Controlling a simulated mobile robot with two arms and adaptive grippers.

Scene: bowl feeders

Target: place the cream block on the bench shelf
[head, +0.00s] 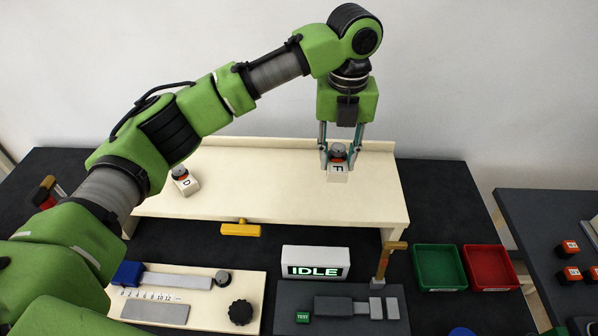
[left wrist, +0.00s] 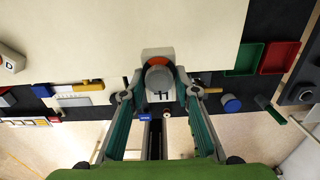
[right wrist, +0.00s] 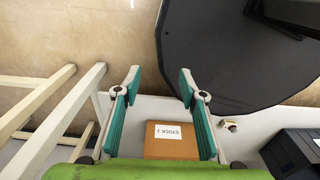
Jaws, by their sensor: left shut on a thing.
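The cream block (head: 337,175) has a dark letter on its face and a grey knob with an orange ring on top. My left gripper (head: 340,157) points down and is shut on it over the right part of the bench shelf (head: 270,190). I cannot tell whether its underside touches the shelf. The left wrist view shows the block (left wrist: 160,54) between the fingers. A similar cream block (head: 186,187), marked D, stands on the shelf's left part. My right gripper (right wrist: 160,85) is open and empty, away from the bench.
Green (head: 438,268) and red (head: 490,268) trays lie right. The shelf's middle is clear. A cardboard box (right wrist: 172,140) lies under my right gripper.

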